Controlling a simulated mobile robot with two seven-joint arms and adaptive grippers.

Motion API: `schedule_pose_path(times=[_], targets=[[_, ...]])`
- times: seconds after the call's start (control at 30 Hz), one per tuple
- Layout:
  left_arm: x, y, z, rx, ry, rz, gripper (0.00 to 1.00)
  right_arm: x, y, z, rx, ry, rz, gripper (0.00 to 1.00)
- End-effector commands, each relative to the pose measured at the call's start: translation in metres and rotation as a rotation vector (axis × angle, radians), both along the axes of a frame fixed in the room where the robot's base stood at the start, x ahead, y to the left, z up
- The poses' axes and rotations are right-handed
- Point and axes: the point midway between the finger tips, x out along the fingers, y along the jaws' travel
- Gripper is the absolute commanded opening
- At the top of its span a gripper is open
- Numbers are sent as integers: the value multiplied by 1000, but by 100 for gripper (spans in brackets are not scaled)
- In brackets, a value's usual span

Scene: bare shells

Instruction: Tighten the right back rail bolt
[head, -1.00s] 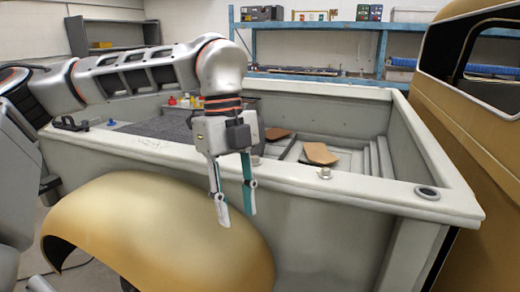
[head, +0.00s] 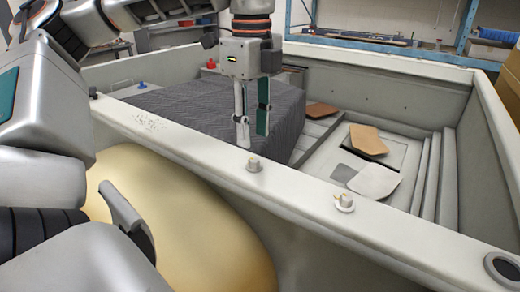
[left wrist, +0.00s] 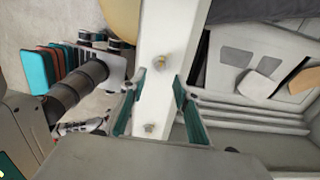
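Two pale metal bolts stand on the pale near rail (head: 180,135) of the truck bed. In the head view one bolt (head: 254,164) is nearer the middle and the other (head: 344,202) is further right. The left wrist view shows two bolts as well, an upper one (left wrist: 160,62) and a lower one (left wrist: 149,128). My left gripper (head: 252,142) points down with its fingers apart and nothing between them. In the head view its tips appear just above and behind the middle bolt. In the left wrist view the fingers (left wrist: 158,100) flank the rail. I cannot make out my right gripper.
The bed holds a dark quilted pad (head: 210,110), a brown board (head: 367,139) and a grey sheet (head: 374,180). A gold fender (head: 180,220) lies below the rail. A dark round fitting (head: 504,268) sits at the rail's right end. A blue shelf (head: 370,48) stands behind.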

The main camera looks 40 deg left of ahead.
Motion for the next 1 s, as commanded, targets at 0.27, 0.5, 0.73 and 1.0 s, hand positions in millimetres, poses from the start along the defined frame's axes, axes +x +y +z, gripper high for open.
schedule_pose_path(times=[0.27,0.5,0.73,1.0], targets=[[-1,0,-44,-1,4,0,31,-1,1,-1,0,2,1,40],[0,0,-60,-1,1,0,31,5,1,7,3,-15,1,40],[0,0,-62,-1,0,0,31,6,1,8,3,-17,1,40],[0,0,-61,-1,0,0,0,4,1,4,1,-10,0,40]])
